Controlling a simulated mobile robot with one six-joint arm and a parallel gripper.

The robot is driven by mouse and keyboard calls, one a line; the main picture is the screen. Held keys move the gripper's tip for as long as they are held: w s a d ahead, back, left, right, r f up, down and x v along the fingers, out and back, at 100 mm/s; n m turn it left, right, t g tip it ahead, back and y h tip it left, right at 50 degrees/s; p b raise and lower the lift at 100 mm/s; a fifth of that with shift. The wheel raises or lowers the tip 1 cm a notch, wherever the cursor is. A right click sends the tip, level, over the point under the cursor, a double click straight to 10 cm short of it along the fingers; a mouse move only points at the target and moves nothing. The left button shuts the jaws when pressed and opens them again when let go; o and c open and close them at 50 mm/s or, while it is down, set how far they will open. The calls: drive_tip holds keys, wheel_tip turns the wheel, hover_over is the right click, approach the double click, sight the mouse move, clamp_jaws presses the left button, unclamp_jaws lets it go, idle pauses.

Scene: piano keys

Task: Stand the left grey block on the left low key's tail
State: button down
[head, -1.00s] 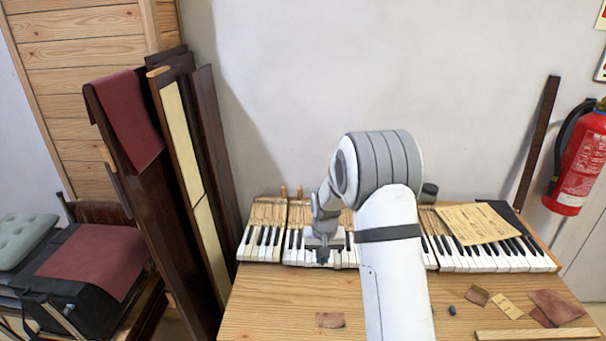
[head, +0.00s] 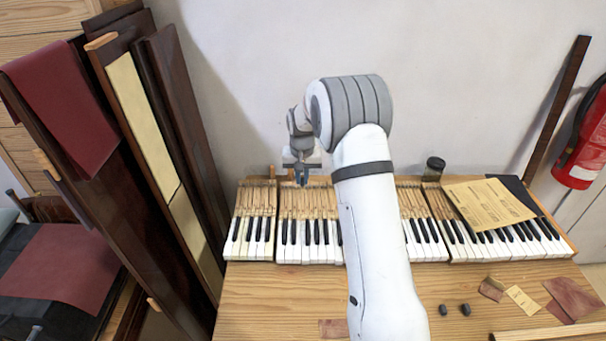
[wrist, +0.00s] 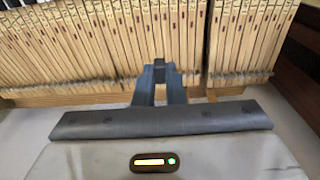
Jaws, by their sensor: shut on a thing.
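My gripper (head: 301,180) is shut on a small dark grey block (wrist: 160,65), which shows between the fingertips in the wrist view. In the head view the gripper is at the back of the keyboard's left half, over or near the wooden key tails (head: 306,203). The wrist view shows the row of tails (wrist: 110,40) beyond the fingers. I cannot tell whether the block touches a tail, nor which key is the left low one. Two other grey blocks, a left one (head: 443,309) and a right one (head: 465,309), lie on the table right of my arm.
The wooden table (head: 270,300) is mostly bare in front of the keys. A yellowed sheet (head: 488,203) covers keys at the right, beside a dark jar (head: 434,167). Tall dark panels (head: 140,130) lean at the left. Leather scraps (head: 567,300) lie at the right.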

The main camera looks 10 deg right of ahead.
sight(303, 205)
drive_tip(key=shift+s+d+f+b, duration=0.1)
drive_tip(key=shift+f+b, duration=2.1)
drive_tip(key=shift+f, duration=1.95)
drive_tip(key=shift+b, duration=0.45)
drive_tip(key=shift+f+b, duration=0.3)
drive_tip(key=shift+f, duration=0.05)
drive_tip(key=c, duration=1.8)
unclamp_jaws()
drive_tip(key=shift+c, duration=0.2)
drive_tip(key=shift+r, duration=0.15)
